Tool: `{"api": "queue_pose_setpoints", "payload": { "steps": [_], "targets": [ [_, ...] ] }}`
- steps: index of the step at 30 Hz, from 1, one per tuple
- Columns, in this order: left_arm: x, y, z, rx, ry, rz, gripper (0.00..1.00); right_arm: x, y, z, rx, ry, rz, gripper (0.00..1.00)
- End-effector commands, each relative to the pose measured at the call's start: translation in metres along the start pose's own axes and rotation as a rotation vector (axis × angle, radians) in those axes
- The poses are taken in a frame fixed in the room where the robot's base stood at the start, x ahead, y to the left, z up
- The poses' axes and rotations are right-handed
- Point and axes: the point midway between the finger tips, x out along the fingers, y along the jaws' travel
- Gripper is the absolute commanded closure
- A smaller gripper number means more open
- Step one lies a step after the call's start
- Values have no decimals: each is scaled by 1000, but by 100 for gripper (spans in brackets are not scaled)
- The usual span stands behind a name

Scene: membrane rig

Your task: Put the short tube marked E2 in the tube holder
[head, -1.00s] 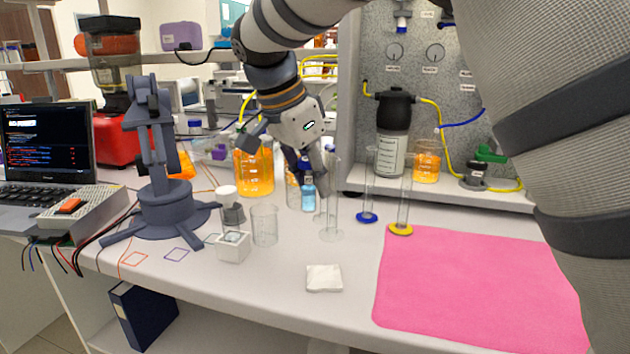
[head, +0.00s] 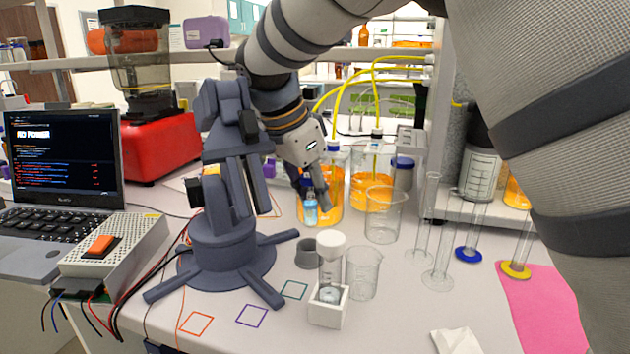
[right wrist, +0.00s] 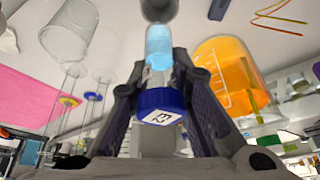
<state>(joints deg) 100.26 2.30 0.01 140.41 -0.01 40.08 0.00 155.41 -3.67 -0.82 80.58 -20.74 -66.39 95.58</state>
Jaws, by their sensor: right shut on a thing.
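My right gripper (head: 312,196) is shut on the short tube (head: 310,211), which has light blue liquid and a blue cap. In the right wrist view the cap (right wrist: 161,105) shows a white label reading E2, and the tube (right wrist: 160,46) lies between the fingers. The gripper holds the tube above the bench, in front of an orange bottle. A grey round cup (head: 307,254), perhaps the tube holder, stands below and in front of the tube. A grey ring shape (right wrist: 160,8) shows past the tube's lower end in the right wrist view. My left gripper is out of view.
A white-capped tube (head: 331,268) stands in a white block (head: 327,312) close to the cup. Empty beakers (head: 363,275) (head: 383,216) stand to the right. A blue-grey tripod stand (head: 232,245) is close on the left. An orange bottle (head: 330,205) is behind.

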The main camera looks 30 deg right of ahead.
Motion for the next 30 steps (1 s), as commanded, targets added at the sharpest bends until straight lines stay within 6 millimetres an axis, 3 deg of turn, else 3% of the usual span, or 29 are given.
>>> {"api": "queue_pose_setpoints", "payload": {
  "steps": [18, 30],
  "targets": [
    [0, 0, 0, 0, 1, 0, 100, 58, 2, 24, -1, 1, 1, 100],
    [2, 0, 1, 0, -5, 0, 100, 74, 4, 32, -6, -3, 14, 100]
  ]
}}
